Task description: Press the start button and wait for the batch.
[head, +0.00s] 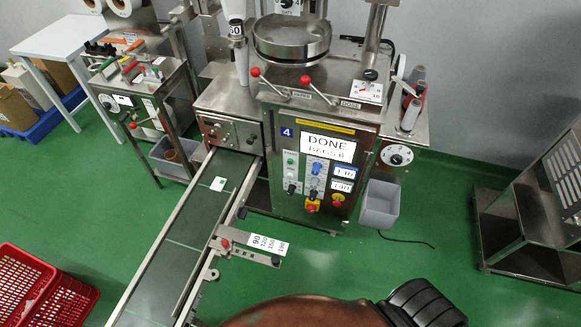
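The packing machine (325,165) stands in the centre, numbered 4 on a blue label. Its display (328,147) reads "DONE" with a smaller line that looks like "BAGS" and a blurred figure. A small green button (291,162), which looks like the start button, sits on the panel's left side. A white packet with a green mark (218,184) lies on the conveyor belt (185,230). Neither of my grippers is in view.
Red-handled levers (308,82) stick out above the panel. A grey bin (380,205) hangs at the machine's right. Red crates (40,290) stand at lower left, a metal rack (530,210) at right. Green floor between machine and rack is mostly clear, with a cable.

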